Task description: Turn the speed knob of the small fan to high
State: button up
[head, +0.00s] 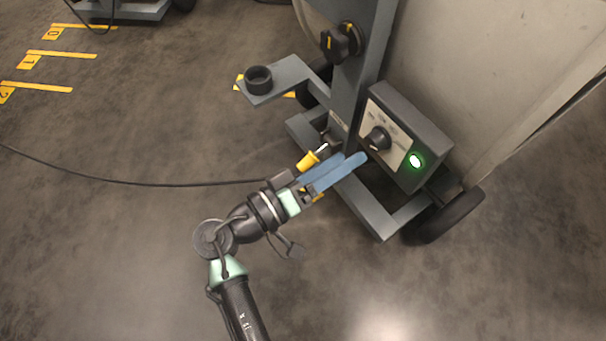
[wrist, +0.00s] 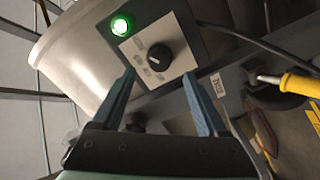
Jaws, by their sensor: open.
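The speed knob (head: 378,139) is a black round knob on the light face plate of a grey control box (head: 420,130) low on the fan's stand. A lit green lamp (head: 415,160) sits beside it. In the wrist view the knob (wrist: 159,60) shows between and beyond the fingertips, with a pale pointer mark and small labels too blurred to read. My gripper (head: 352,164) has two blue fingers, open and empty, short of the knob in the head view. In the wrist view the gripper (wrist: 160,78) points at the face plate, apart from the knob.
A yellow-handled plug or tool (head: 308,161) and a black cable lie close to my gripper. A second black knob (head: 341,41) is higher on the post. A bracket with a black cup (head: 258,79) juts left. Wheels and the stand's foot (head: 385,225) are below. The floor at left is open.

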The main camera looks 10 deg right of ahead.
jog(key=p+v, duration=0.2)
jog(key=v, duration=0.6)
